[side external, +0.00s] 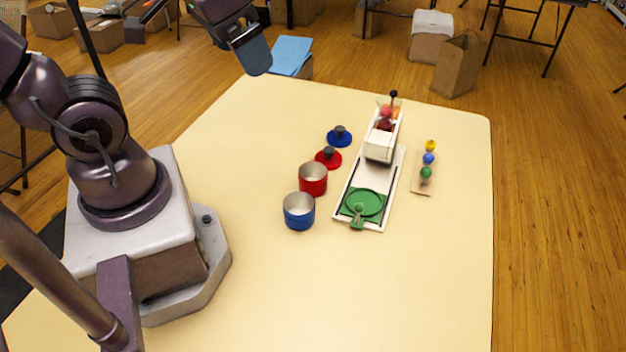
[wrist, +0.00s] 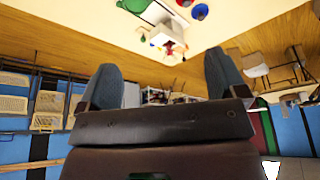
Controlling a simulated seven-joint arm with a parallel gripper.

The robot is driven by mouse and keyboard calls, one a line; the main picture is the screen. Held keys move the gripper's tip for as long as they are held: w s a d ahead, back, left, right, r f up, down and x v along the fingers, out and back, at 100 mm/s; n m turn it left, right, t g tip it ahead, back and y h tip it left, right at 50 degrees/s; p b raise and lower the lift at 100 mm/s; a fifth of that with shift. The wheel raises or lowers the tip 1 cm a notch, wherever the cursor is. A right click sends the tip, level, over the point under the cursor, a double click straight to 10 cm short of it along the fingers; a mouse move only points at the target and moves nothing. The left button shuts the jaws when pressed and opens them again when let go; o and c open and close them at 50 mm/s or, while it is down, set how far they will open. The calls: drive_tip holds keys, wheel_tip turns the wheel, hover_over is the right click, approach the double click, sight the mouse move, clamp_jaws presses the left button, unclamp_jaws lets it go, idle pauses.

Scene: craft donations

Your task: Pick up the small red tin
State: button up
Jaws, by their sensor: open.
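The small red tin (side external: 313,185) stands upright and open-topped on the cream table, just behind a blue tin (side external: 299,216). A red lid (side external: 328,160) with a dark knob lies behind the red tin. My gripper (side external: 256,58) is open and empty, raised high beyond the table's far left corner, well away from the red tin. In the wrist view, both fingers of my gripper (wrist: 165,80) stand apart with nothing between them. I cannot make out the red tin in the wrist view.
A blue lid (side external: 340,139) lies behind the red lid. Right of the tins are a long white tray (side external: 393,187) with a green disc (side external: 363,203), a white box (side external: 379,147) and a board of coloured balls (side external: 422,185). The table's near part is clear.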

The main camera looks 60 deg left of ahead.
drive_tip(key=s+a+f+n+g+h, duration=0.2)
drive_tip(key=f+n+h, duration=0.3)
drive_tip(key=f+n, duration=0.25)
drive_tip(key=s+a+f+n+g+h, duration=0.1)
drive_tip(key=f+n+g+h, duration=0.1)
drive_tip(key=f+n+h, duration=0.55)
drive_tip(key=w+a+f+n+t+y, duration=0.1)
drive_tip(key=a+f+n+t, duration=0.1)
drive_tip(key=f+n+t, duration=0.1)
drive_tip(key=w+a+f+n+t+y, duration=0.1)
drive_tip(key=a+f+n+t+y, duration=0.1)
drive_tip(key=n, duration=0.4)
drive_tip(key=w+a+f+n+t+y, duration=0.1)
drive_tip(key=f+n+t+y, duration=0.1)
drive_tip(key=f+n+t, duration=0.3)
drive_tip(key=shift+w+a+t+y, duration=0.1)
drive_tip(key=shift+a+t+y, duration=0.25)
drive_tip(key=shift+t, duration=0.45)
approach(326, 178)
drive_tip(key=shift+w+a+f+t, duration=0.3)
drive_tip(key=shift+w, duration=0.1)
drive_tip(key=shift+f+x, duration=0.2)
drive_tip(key=shift+x, duration=1.15)
drive_tip(key=shift+f+x, duration=0.2)
drive_tip(key=shift+x, duration=1.2)
drive_tip(key=shift+s, duration=0.15)
drive_tip(key=shift+c, duration=0.2)
